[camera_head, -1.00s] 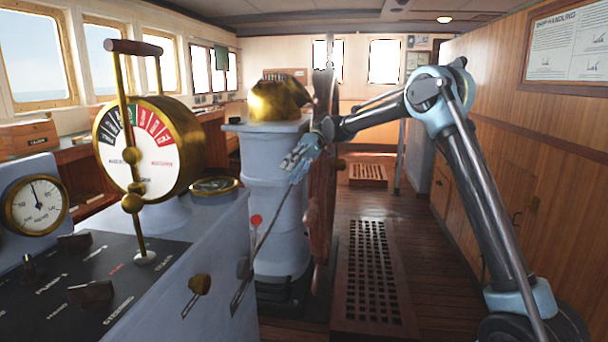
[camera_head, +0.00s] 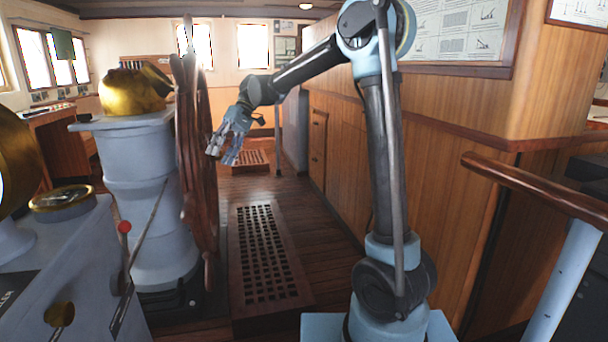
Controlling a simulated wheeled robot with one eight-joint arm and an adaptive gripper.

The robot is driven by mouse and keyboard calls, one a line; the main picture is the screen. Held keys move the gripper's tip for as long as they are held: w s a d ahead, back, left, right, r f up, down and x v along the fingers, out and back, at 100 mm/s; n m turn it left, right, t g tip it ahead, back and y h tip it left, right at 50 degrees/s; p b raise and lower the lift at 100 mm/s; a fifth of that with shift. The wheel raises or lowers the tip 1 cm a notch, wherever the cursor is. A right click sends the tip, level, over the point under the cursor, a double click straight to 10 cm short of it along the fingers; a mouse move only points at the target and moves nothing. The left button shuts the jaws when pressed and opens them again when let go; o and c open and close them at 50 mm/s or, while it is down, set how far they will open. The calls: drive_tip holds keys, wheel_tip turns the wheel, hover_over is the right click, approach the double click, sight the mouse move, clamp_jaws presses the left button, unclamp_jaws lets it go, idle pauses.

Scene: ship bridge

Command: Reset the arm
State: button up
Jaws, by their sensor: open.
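My gripper (camera_head: 222,156) is at the end of my arm, left of the picture's middle. It is open and points down and to the left, with nothing seen in it. It hangs in front of the wooden floor, just right of the ship's wheel (camera_head: 204,170) in the picture. I cannot tell how far apart the two are. My arm rises from its base at the lower right, bends at the top and reaches left.
A grey pedestal with a brass top (camera_head: 132,90) stands left of the wheel. A console with a red-knobbed lever (camera_head: 124,227) is at lower left. A slotted floor grate (camera_head: 262,255) lies below. Wooden panelling (camera_head: 450,150) and a handrail (camera_head: 535,185) are at right.

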drive_tip(key=s+d+f+m+t, duration=0.3)
drive_tip(key=s+d, duration=0.1)
drive_tip(key=d, duration=0.9)
drive_tip(key=s+d+f+m+t, duration=0.2)
drive_tip(key=s+d+m, duration=0.1)
drive_tip(key=d, duration=0.9)
drive_tip(key=s+d+f+m+t+h, duration=0.2)
drive_tip(key=s+d+f, duration=0.4)
drive_tip(key=d+f, duration=0.2)
drive_tip(key=s+d+f+m+t+h, duration=0.2)
drive_tip(key=s+d+f+m, duration=0.1)
drive_tip(key=s+d+f, duration=0.4)
drive_tip(key=d+f, duration=0.2)
drive_tip(key=d, duration=0.2)
drive_tip(key=shift+s+d, duration=0.15)
drive_tip(key=shift+d, duration=0.15)
